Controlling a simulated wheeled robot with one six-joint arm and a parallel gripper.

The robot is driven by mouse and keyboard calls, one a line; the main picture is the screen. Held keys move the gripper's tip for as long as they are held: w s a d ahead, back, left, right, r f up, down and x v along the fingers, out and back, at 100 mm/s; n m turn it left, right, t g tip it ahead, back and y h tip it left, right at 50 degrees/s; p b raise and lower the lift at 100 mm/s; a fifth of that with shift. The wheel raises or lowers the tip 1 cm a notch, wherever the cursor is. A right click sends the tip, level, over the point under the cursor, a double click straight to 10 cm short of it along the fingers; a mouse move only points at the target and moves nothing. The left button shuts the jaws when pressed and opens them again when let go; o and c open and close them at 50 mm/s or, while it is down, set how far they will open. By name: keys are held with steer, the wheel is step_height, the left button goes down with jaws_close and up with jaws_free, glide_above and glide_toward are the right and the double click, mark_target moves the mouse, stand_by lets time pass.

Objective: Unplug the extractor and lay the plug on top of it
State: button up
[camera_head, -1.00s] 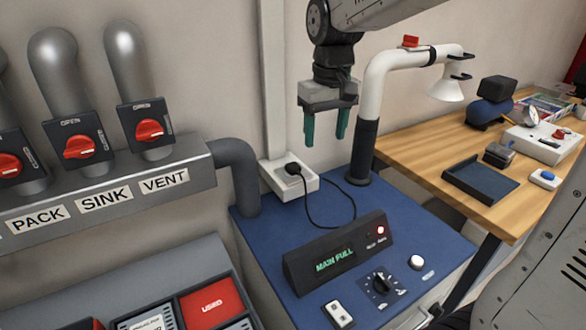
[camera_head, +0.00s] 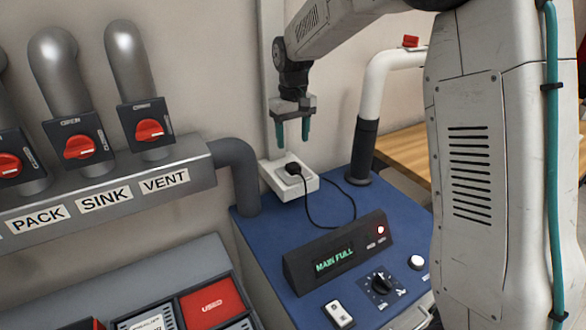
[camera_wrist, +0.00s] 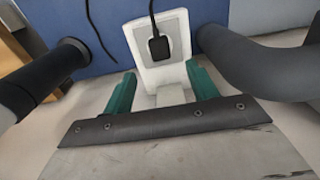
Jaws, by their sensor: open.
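The extractor (camera_head: 250,240) is a blue-topped unit with a black display box (camera_head: 335,255) reading "MAIN FULL". A black plug (camera_head: 293,168) sits in a white socket box (camera_head: 306,186) at its back by the wall, with a black cable (camera_head: 330,226) looping over the blue top. My gripper (camera_head: 293,138) points down above the socket, open and empty, its green fingers apart. In the wrist view the plug (camera_wrist: 158,46) lies beyond the fingertips, roughly centred between the green fingers (camera_wrist: 163,85), and not touched.
A grey duct (camera_head: 240,175) stands left of the socket. A white pipe with a black sleeve (camera_head: 365,150) stands to its right. Labelled valves with red handles (camera_head: 150,130) line the left wall. A wooden bench (camera_head: 405,155) is partly hidden behind my arm.

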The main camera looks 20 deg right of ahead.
mark_target(293, 165)
steer(key=shift+f, duration=4.35)
jaws_close()
steer(key=shift+r, duration=3.05)
